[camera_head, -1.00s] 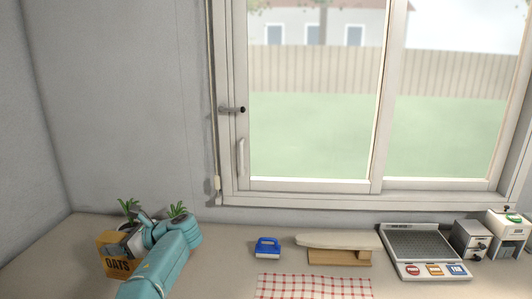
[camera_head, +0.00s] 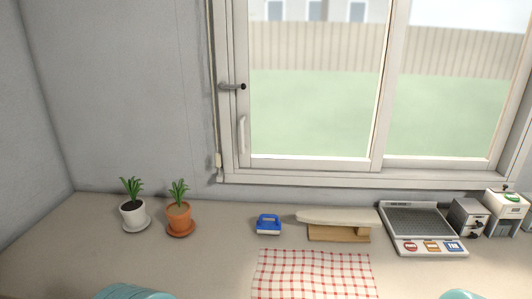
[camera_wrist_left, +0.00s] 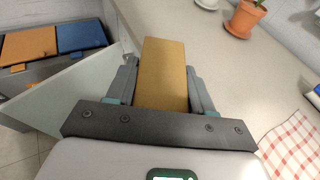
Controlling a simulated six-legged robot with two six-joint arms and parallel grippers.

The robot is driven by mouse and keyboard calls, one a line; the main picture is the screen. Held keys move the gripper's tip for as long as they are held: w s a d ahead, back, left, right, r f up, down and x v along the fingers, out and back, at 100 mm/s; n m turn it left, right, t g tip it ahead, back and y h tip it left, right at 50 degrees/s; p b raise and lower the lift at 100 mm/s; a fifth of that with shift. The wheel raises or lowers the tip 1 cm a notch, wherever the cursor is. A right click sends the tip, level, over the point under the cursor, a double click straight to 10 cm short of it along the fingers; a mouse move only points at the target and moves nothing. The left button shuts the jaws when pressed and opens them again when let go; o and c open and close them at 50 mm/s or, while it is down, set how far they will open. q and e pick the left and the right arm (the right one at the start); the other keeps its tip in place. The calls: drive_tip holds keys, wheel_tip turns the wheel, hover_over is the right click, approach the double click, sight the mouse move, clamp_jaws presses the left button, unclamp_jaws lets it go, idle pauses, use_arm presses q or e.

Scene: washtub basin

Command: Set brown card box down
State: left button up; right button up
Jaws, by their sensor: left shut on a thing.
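The brown card box (camera_wrist_left: 163,78) is held between the fingers of my left gripper (camera_wrist_left: 164,70) in the left wrist view. One plain tan face shows, and the fingers press its two sides. It appears near the counter's (camera_wrist_left: 225,50) edge, but I cannot tell whether it is over the top or touching anything. In the head view the box and the left gripper are out of sight; only teal parts of my arms show at the bottom edge. My right gripper is not seen.
Two potted plants, white (camera_head: 133,213) and terracotta (camera_head: 178,216), stand at the back left. A blue brush-like item (camera_head: 268,224), a small ironing board (camera_head: 338,218), a checked cloth (camera_head: 314,274) and a tray (camera_head: 421,225) are further right. Orange and blue-lidded bins (camera_wrist_left: 55,45) stand beyond the counter edge.

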use_arm(q)
drive_tip(key=s+f+b, duration=0.4)
drive_tip(key=f+b, duration=0.1)
drive_tip(key=f, duration=0.1)
drive_tip(key=shift+s+f+m+t+b, duration=0.2)
drive_tip(key=shift+f+m+t+b, duration=0.05)
drive_tip(key=shift+m+t+b, duration=0.1)
drive_tip(key=shift+w, duration=0.1)
